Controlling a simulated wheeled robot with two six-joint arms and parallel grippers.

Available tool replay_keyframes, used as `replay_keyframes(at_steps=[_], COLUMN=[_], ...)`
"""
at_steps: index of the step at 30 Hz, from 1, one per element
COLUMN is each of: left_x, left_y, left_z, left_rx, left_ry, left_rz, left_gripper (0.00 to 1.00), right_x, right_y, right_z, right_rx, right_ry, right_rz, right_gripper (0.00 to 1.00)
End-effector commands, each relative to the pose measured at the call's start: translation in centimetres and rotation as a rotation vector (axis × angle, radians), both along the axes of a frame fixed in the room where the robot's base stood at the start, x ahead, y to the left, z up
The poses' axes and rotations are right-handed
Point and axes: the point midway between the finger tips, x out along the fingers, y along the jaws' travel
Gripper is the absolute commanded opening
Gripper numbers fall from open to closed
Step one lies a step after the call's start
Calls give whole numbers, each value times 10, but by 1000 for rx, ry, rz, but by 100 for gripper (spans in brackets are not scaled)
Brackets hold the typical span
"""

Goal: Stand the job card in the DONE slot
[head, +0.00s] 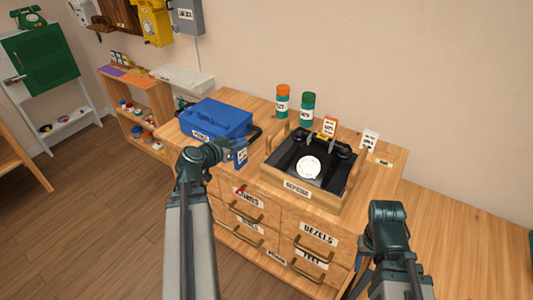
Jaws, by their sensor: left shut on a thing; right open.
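A small blue job card (241,156) with a white label is held upright by my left gripper (231,148). The gripper is shut on it above the cabinet top, between the blue case and the wooden tray. An orange-edged card (329,126) and a white card (370,141) stand behind and right of the tray. A small white label (384,162) lies near the white card; its writing is too small to read, so I cannot tell which slot is DONE. My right gripper (366,257) is open, low at the right in front of the cabinet, with its fingers partly hidden.
A blue case (217,118) stands at the left. Orange-capped (282,101) and green-capped (307,109) bottles stand behind the tray. The cabinet top's right end (380,186) is mostly clear.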

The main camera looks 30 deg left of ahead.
Motion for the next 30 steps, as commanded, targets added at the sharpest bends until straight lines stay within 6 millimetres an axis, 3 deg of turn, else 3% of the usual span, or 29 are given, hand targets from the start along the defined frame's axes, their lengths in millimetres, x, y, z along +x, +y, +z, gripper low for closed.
replay_keyframes(at_steps=[4, 12, 18, 22, 30], left_x=[22, 92, 132, 145, 149], left_y=[0, -7, -10, -12, -13], left_z=[-2, -9, -12, -13, -13], left_rx=[-1, 0, 1, -1, -1], left_ry=[0, 0, 0, 0, 0], left_rz=[-5, -8, -6, -4, -4], left_gripper=[0, 0, 0, 0, 0], right_x=[0, 0, 0, 0, 0], right_y=[0, 0, 0, 0, 0], right_z=[-2, -9, -12, -13, -13], right_rx=[0, 0, 0, 0, 0], right_ry=[0, 0, 0, 0, 0], right_rz=[0, 0, 0, 0, 0], right_gripper=[56, 56, 56, 56, 56])
